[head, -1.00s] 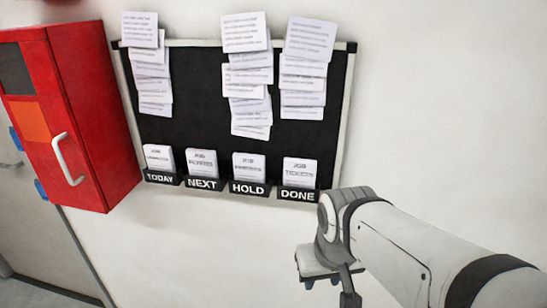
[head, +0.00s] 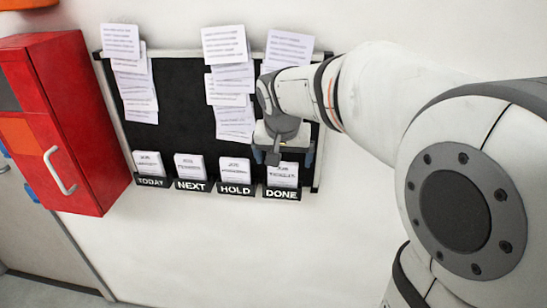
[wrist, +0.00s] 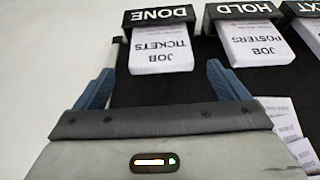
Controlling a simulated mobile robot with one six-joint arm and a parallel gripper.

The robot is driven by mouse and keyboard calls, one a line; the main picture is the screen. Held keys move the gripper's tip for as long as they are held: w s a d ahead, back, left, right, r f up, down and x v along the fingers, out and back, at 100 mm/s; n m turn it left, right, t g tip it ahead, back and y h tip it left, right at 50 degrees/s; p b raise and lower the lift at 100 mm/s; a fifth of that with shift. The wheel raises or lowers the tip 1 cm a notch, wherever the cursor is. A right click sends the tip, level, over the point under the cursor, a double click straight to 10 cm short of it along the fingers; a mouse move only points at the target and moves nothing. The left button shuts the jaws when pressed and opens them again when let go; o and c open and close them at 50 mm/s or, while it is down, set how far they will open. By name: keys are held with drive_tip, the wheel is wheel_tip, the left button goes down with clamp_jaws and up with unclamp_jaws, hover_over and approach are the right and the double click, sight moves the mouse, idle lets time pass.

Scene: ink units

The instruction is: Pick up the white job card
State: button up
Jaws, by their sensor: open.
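Several white job cards stand in labelled black holders along the bottom of the board; which one is meant I cannot tell. The card in the DONE holder (head: 283,194) reads "JOB TICKETS" (head: 283,176). In the wrist view this card (wrist: 160,50) appears upside down, between and just beyond my fingers. My gripper (head: 284,157) is open and empty, with its blue fingers apart on either side, near the top of the DONE card. Its fingers also show in the wrist view (wrist: 160,72). Whether they touch the card is not clear.
Other white cards stand in the HOLD (head: 235,170), NEXT (head: 190,165) and TODAY (head: 150,162) holders. Paper sheets (head: 224,44) hang overlapping on the black board (head: 182,120). A red cabinet (head: 95,130) is at the left. The wall below the holders is clear.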

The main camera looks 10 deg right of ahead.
sight(283, 171)
drive_tip(key=x, duration=0.3)
drive_tip(key=p+x, duration=0.1)
drive_tip(key=x, duration=0.2)
drive_tip(key=shift+s+a+f, duration=0.1)
drive_tip(key=shift+s, duration=0.1)
drive_tip(key=shift+c, duration=0.4)
drive_tip(key=c, duration=1)
